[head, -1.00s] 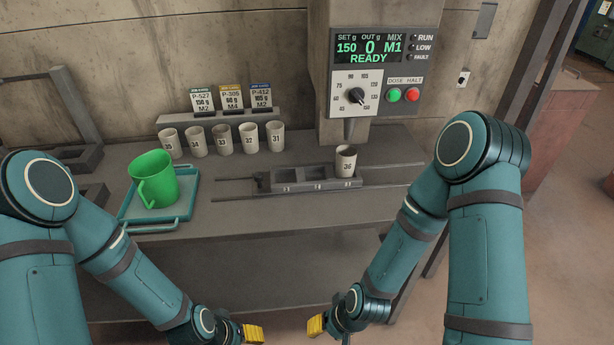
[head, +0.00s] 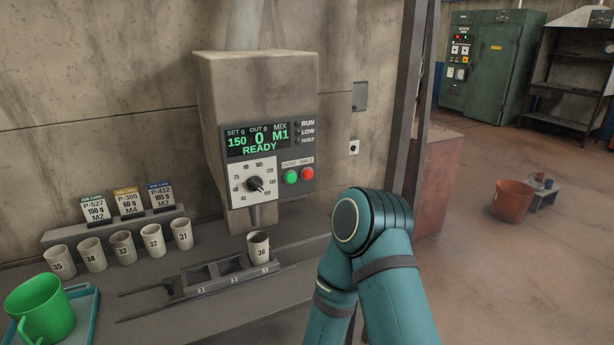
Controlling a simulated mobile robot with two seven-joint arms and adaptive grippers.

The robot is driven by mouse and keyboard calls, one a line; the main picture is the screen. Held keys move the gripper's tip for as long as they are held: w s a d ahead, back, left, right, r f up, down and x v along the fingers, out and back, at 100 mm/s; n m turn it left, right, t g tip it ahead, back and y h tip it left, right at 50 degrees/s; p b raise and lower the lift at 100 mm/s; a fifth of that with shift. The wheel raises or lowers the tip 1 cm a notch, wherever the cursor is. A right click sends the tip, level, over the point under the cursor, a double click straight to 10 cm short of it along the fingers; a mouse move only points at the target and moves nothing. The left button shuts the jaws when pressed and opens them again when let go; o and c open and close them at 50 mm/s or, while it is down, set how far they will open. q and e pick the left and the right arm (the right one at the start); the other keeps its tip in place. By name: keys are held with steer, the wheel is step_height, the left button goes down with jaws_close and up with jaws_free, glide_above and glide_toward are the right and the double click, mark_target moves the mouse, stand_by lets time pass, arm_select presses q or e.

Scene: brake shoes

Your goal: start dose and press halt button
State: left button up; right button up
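The dosing machine (head: 258,95) stands against the wall, with a display reading SET 150, OUT 0, MIX M1, READY. The green DOSE button (head: 291,177) and the red HALT button (head: 307,173) sit side by side below the display, right of the dial (head: 255,184). Cup 36 (head: 258,247) stands upright on the slide rack (head: 215,277), below the nozzle (head: 257,214). My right arm shows at the lower right, but its gripper is outside the view. My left arm and gripper are out of view too.
Cups 35 (head: 58,262), 34, 33, 32 and 31 (head: 182,234) stand in a row before three order cards (head: 129,201). A green jug (head: 41,310) stands on a teal tray (head: 84,318) at the lower left. A post (head: 409,90) rises right of the machine.

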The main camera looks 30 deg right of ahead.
jaws_close()
stand_by(1.3)
